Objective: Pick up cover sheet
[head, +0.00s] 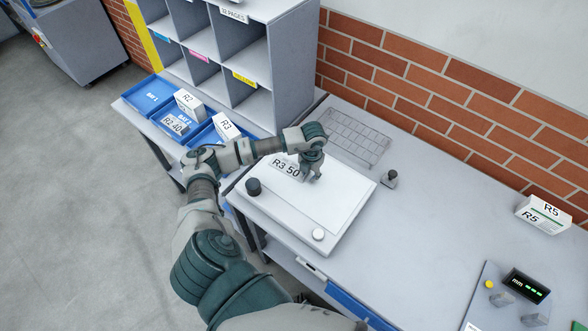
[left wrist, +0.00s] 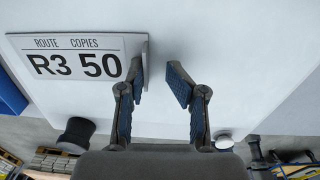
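A white cover sheet printed "R3 50" (head: 284,168) is on the white square platform (head: 335,220) on the bench. In the left wrist view the sheet (left wrist: 72,68), headed "ROUTE COPIES", is at the upper left. My left gripper (head: 314,177) is low over the platform at the sheet's right end. In the left wrist view its blue-padded fingers (left wrist: 158,88) are apart with nothing seen between them. The left finger overlaps the sheet's right edge; I cannot tell whether they touch. My right gripper is not in view.
A black knob (head: 253,187) and a white knob (head: 318,235) sit on the platform's near side. Blue trays (head: 150,94) with R2 and R3 cards lie left, below a grey shelf unit (head: 262,62). R5 cards (head: 543,215) and a control panel (head: 508,297) are right.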

